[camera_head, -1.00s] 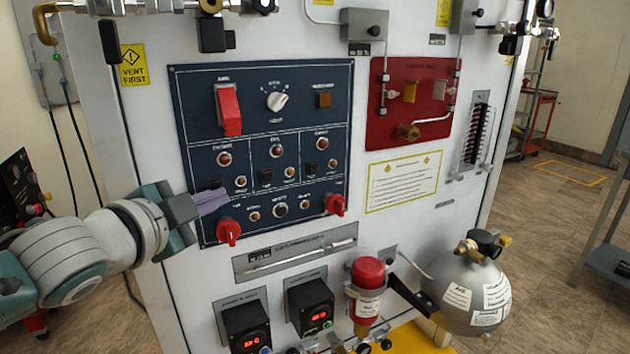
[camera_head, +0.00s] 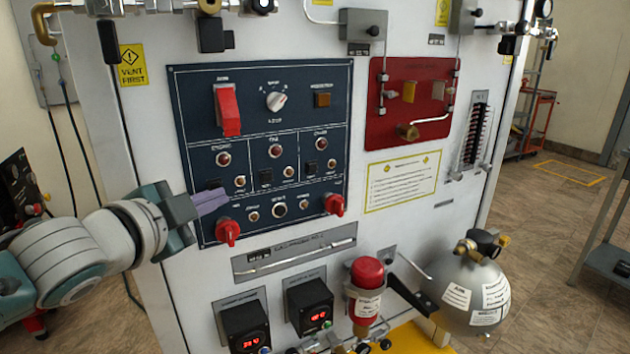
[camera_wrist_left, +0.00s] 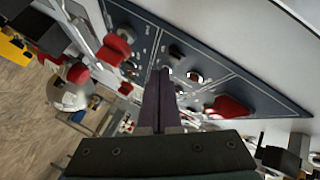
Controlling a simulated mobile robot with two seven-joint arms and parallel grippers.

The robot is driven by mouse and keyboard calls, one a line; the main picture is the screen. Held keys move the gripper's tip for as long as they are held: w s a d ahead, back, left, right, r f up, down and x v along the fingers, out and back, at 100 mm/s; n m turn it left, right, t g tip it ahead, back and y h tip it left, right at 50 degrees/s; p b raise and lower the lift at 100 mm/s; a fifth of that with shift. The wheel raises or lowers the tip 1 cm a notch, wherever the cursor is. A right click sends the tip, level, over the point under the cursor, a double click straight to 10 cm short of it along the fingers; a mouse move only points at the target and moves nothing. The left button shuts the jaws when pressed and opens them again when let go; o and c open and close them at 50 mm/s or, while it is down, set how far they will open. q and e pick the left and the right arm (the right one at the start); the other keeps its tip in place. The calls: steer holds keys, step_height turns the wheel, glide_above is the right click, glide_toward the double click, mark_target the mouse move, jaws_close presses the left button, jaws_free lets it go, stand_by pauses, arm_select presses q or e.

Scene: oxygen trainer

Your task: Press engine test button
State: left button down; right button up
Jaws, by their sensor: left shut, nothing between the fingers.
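The dark blue control panel (camera_head: 340,90) is on the front of the white trainer cabinet. Its lower-left section, labelled for the engine, has a red round lamp (camera_head: 223,159), a small black part partly hidden by my fingers, and a small round button (camera_head: 240,181). The labels are too small to read surely. My left gripper (camera_head: 228,198) has its purple fingers closed together and empty. The tips are just below that section, close to the panel; I cannot tell whether they touch. In the left wrist view the shut fingers (camera_wrist_left: 161,80) point at the panel (camera_wrist_left: 255,92). My right gripper is not in view.
A red knob (camera_head: 229,232) is just below the fingers, and another red knob (camera_head: 334,204) is to the right. A red guarded switch (camera_head: 228,110) stands out above. A metal handle bar (camera_head: 295,257), a red-topped bottle (camera_head: 367,290) and a grey cylinder (camera_head: 470,290) are lower.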

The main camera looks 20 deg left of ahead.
arm_select(q)
steer(key=shift+w+a, duration=0.1)
steer(key=shift+w+a, duration=0.2)
steer(key=shift+a, duration=0.05)
steer(key=shift+w+a, duration=0.25)
steer(key=shift+a, duration=0.05)
stand_by(0.8)
stand_by(0.4)
steer(key=shift+s+d+p, duration=0.35)
steer(key=shift+s+d, duration=0.2)
steer(key=shift+d, duration=0.05)
steer(key=s+d+p, duration=0.1)
steer(key=s+d, duration=0.2)
steer(key=shift+s+d+p, duration=0.1)
steer(key=shift+d+p, duration=0.2)
steer(key=shift+d, duration=0.1)
